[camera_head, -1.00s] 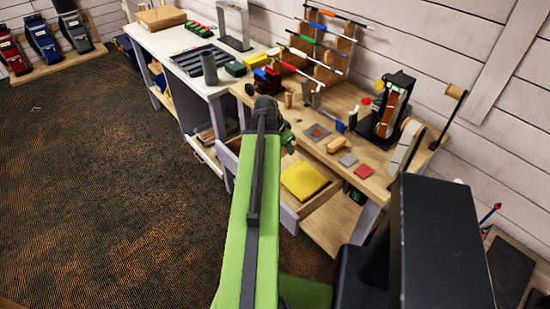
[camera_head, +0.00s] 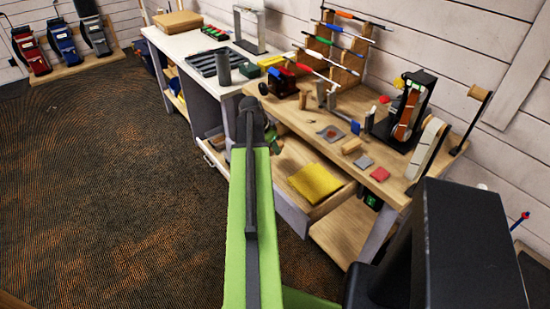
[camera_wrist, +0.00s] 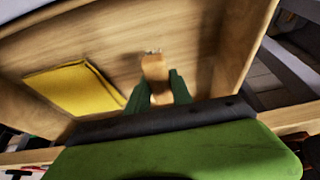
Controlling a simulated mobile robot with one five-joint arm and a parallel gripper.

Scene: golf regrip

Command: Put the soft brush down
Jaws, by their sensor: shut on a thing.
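The soft brush (camera_wrist: 155,72) shows in the wrist view as a wooden handle with small pale bristles at its far end. My gripper (camera_wrist: 157,92) is shut on it, with a green finger on each side. It holds the brush over the open wooden drawer (camera_wrist: 125,60); I cannot tell whether the brush touches the drawer floor. A yellow cloth (camera_wrist: 75,88) lies in the drawer to the left of the brush. In the head view the drawer (camera_head: 290,160) is pulled out below the bench, with the cloth (camera_head: 316,182) inside.
A white bench (camera_head: 185,45) stands to the left. The dark carpet (camera_head: 110,180) at left is clear.

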